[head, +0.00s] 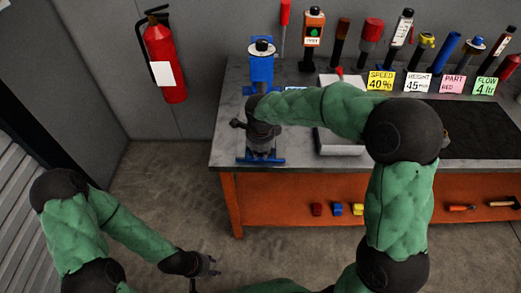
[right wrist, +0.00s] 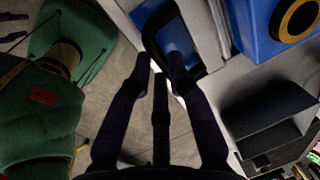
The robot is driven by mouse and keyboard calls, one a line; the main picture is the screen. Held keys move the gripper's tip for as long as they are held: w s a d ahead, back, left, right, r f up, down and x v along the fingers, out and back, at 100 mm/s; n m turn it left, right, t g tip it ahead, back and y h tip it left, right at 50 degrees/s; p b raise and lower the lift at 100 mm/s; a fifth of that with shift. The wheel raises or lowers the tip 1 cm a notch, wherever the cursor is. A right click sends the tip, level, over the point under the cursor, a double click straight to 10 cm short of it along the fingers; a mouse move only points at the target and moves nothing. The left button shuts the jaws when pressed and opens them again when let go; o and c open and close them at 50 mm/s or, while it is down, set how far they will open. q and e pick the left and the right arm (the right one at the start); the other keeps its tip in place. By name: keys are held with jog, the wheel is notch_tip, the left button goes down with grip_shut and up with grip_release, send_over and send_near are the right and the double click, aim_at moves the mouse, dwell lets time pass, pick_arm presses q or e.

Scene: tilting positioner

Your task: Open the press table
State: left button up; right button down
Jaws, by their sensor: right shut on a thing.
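The press table, a blue fixture (head: 262,70) with a round black-and-white top, stands at the left end of the workbench. Its blue base (head: 275,159) shows below my right gripper (head: 262,143). My right arm reaches across and hides the middle of the fixture. In the right wrist view, the fingers of my right gripper (right wrist: 161,68) are closed at the edge of a dark-framed blue part (right wrist: 180,42) of the press table. The exact contact is hard to see. My left gripper (head: 206,266) is low over the floor, away from the bench; its fingers are too small to judge.
The grey-topped workbench (head: 228,142) carries several tools and bottles along its back, with label cards such as the yellow speed card (head: 381,81). A pale box (head: 340,143) sits right of the fixture. A red fire extinguisher (head: 165,62) hangs on the wall. Floor left of the bench is clear.

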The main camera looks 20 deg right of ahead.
jog(key=c, duration=1.2)
grip_release()
jog(key=shift+o, duration=0.2)
notch_tip(320, 180, up, 12)
jog(key=s, duration=0.2)
jog(key=shift+a, duration=0.25)
jog(key=shift+f, duration=0.1)
